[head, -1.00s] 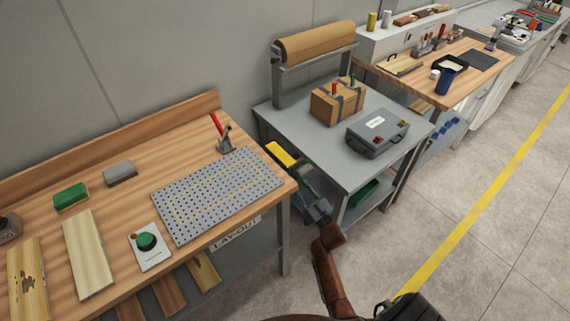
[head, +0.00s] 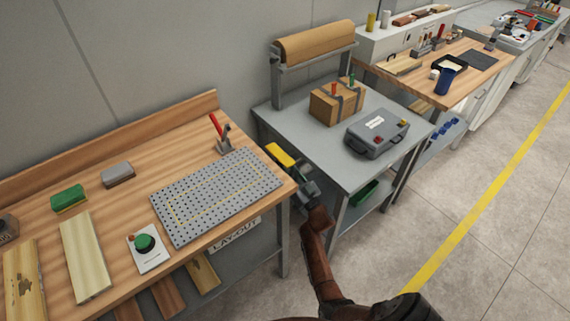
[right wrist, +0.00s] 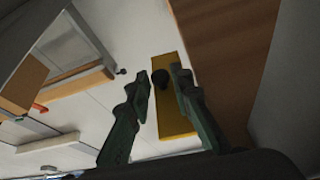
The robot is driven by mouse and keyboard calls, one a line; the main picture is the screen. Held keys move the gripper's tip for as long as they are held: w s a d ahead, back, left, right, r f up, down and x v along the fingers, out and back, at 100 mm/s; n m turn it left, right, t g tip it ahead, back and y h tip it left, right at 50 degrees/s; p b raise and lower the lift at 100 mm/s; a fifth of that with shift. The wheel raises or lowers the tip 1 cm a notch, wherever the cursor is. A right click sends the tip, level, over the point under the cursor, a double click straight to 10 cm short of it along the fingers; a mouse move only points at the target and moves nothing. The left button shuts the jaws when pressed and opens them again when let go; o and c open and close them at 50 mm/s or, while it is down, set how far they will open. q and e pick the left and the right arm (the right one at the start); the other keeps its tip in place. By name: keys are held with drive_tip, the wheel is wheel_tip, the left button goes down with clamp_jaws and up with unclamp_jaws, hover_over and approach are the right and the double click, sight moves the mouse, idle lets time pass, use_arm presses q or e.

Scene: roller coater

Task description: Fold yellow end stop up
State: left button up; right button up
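The yellow end stop (head: 281,154) hangs at the right edge of the lay-out bench, in the gap before the grey table. It also shows in the right wrist view as a yellow plate (right wrist: 176,118) with a dark round knob (right wrist: 162,78). My right gripper (head: 297,172) is just below the end stop in the head view. In the right wrist view its two fingers (right wrist: 160,76) are apart, one on each side of the knob, with a visible gap; I cannot tell whether they touch it. My left gripper is out of view.
The lay-out bench (head: 130,160) holds a perforated plate (head: 216,195), a red-handled clamp (head: 221,135) and a green button box (head: 147,247). The grey table (head: 300,133) with a grey case (head: 377,133) stands close to the right of my right arm. Open floor lies further right.

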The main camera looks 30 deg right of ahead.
clamp_jaws()
